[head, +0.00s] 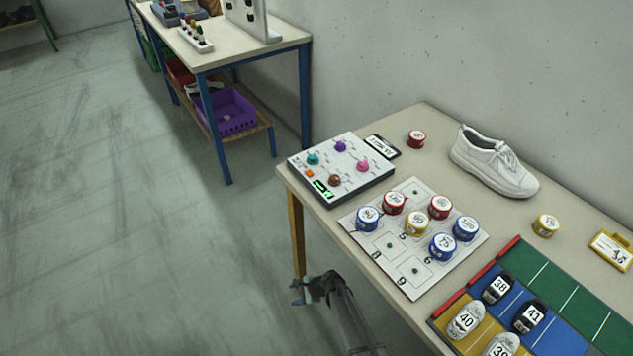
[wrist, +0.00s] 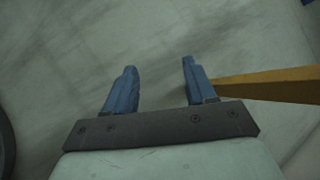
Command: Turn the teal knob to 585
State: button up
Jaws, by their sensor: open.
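The teal knob (head: 313,159) sits at the left back corner of a white control panel (head: 365,181) on the near table. Purple, pink and brown knobs share the panel. A small green-lit display (head: 322,188) is at its front left edge; its reading is too small to tell. My gripper (head: 300,290) is low at the table's left front side, off the tabletop and apart from the panel. In the wrist view its two blue fingers (wrist: 159,82) are spread with nothing between them. The wrist view shows floor and a table leg, not the knob.
A card (head: 402,276) with several round tins lies beside the panel. A white shoe (head: 493,162), a red tin (head: 416,139) and a coloured rack (head: 545,290) with numbered shoes are further right. A yellow table leg (wrist: 265,84) is close right of my fingers. Open floor lies left.

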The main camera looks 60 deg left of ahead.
jog(key=s+a+r+n+g+y, duration=0.1)
jog(key=s+a+r+n, duration=0.35)
jog(key=a+r, duration=0.6)
jog(key=s+a+r+n+g+y, duration=0.1)
jog(key=s+a+r+n, duration=0.35)
jog(key=a+r, duration=0.65)
notch_tip(320, 180, up, 43)
jog(key=n+t+h, duration=0.4)
jog(key=n+t, duration=0.1)
jog(key=n, duration=1.5)
send_over(314, 156)
jog(key=w+d, duration=0.3)
jog(key=d, duration=0.3)
jog(key=x, duration=1.3)
jog(key=shift+a+f, duration=0.3)
jog(key=shift+a, duration=0.1)
grip_shut()
